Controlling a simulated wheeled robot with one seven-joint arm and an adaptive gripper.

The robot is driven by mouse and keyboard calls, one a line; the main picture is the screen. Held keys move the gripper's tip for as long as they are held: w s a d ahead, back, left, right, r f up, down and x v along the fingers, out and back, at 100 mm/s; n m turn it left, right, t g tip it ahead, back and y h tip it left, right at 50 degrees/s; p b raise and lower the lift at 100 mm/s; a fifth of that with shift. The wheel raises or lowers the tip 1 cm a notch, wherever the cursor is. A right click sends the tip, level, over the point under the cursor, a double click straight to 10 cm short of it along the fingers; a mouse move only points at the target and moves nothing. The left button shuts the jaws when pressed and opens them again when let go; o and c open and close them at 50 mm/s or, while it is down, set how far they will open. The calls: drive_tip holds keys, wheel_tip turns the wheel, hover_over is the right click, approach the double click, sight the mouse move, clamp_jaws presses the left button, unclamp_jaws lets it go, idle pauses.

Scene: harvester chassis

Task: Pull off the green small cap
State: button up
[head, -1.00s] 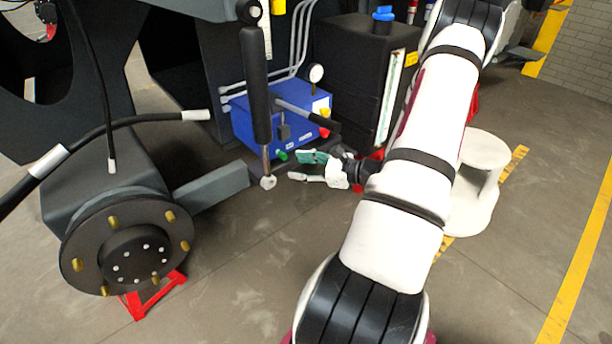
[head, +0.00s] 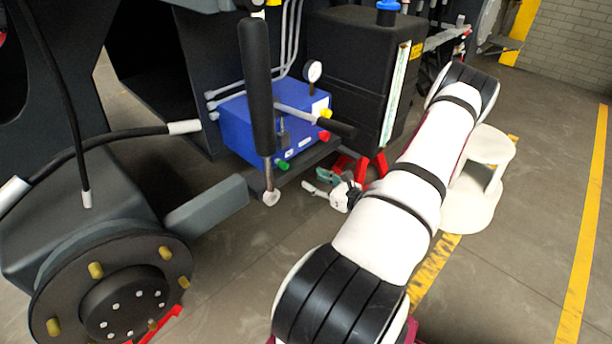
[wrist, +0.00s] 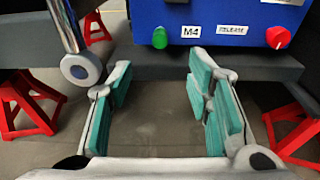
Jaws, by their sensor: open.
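The green small cap (head: 283,165) is on the lower front of the blue box (head: 240,128), left of its labels. In the wrist view the green cap (wrist: 159,38) shows above and beyond the fingers, near the "M4" label. My gripper (head: 316,180) is open and empty, a little right of and below the cap in the head view. In the wrist view its teal-padded fingers (wrist: 162,88) stand wide apart with only floor between them. The gripper does not touch the cap.
A red cap (wrist: 278,37) sits on the box's right. A cylinder rod with a ring end (wrist: 80,70) hangs at left. Red stands (wrist: 25,105) flank the gripper. A dark beam (wrist: 215,64) runs below the box. A black lever (head: 330,123) projects from the box.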

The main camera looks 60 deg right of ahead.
sight(287, 166)
drive_tip(key=b+x, duration=0.4)
drive_tip(key=x, duration=1)
clamp_jaws()
drive_tip(key=c, duration=0.6)
unclamp_jaws()
clamp_jaws()
drive_tip(key=shift+s, duration=0.15)
drive_tip(key=shift+f+p+v, duration=0.15)
drive_tip(key=shift+p+v, duration=0.2)
drive_tip(key=shift+v, duration=0.55)
drive_tip(key=shift+f+p+v, duration=0.1)
drive_tip(key=shift+p+v, duration=0.25)
drive_tip(key=shift+v, duration=0.5)
